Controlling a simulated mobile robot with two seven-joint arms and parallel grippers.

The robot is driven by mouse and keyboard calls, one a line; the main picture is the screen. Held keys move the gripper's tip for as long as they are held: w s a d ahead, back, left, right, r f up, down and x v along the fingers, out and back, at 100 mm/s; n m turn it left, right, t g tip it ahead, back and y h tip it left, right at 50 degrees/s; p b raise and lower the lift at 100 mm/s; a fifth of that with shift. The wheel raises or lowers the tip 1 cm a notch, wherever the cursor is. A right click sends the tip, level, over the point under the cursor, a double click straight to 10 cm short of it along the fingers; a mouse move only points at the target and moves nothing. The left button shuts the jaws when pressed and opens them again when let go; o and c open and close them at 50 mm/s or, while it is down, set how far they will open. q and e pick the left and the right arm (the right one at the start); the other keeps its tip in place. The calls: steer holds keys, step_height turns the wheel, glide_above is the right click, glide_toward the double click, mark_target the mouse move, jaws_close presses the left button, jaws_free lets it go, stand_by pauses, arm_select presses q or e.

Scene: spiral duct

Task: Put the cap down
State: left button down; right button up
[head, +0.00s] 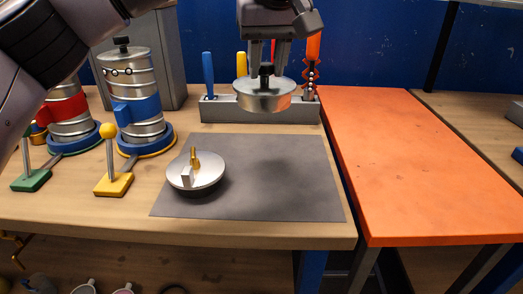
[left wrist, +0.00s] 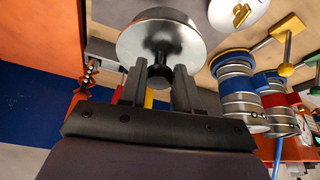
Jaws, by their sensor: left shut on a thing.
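The cap (head: 264,97) is a round silver disc with a black knob on top. My left gripper (head: 267,68) is shut on its knob and holds it level, above the grey mat's far edge and in front of the tool rack. In the left wrist view the cap (left wrist: 160,32) shows beyond the fingers of my left gripper (left wrist: 160,75), with the knob between them. The grey mat (head: 275,165) lies flat on the wooden table, its right half bare. My right gripper is not in view.
A silver disc with a gold and white fitting (head: 200,176) sits on the mat's left. A blue-banded duct stack (head: 135,100) and a red-banded one (head: 70,115) stand left. The grey rack (head: 230,110) holds several tools. An orange table (head: 415,165) adjoins on the right, clear.

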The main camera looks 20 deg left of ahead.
arm_select(q)
steer(key=shift+f+b, duration=0.85)
steer(key=shift+f, duration=6.8)
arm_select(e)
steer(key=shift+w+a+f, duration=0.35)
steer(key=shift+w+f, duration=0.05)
arm_select(q)
steer(key=shift+f, duration=0.2)
steer(key=c, duration=0.8)
jaws_free()
